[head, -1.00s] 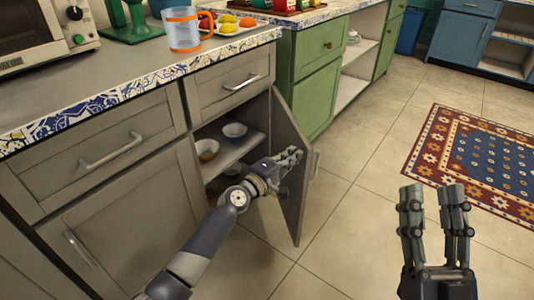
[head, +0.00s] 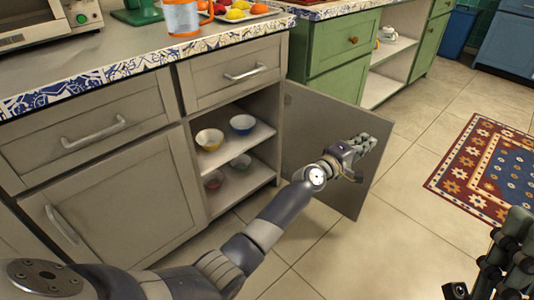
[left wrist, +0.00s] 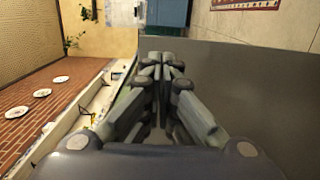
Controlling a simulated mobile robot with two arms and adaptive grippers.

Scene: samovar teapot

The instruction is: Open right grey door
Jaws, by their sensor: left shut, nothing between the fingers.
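The right grey door (head: 325,150) stands swung wide open to the right, showing the inside of the cabinet. My left gripper (head: 372,143) is in front of the door's inner face, near its free edge, with its fingers together and nothing between them. In the left wrist view the shut fingers (left wrist: 163,62) are beside the grey door panel (left wrist: 250,95); I cannot tell whether they touch it. The door's outer face and handle are hidden. My right gripper (head: 505,260) is partly in view at the lower right, and its fingertips are not clear.
The left grey door (head: 120,215) is closed. A green cabinet (head: 340,60) stands behind the open door. The tiled floor to the right is clear up to a patterned rug (head: 485,165).

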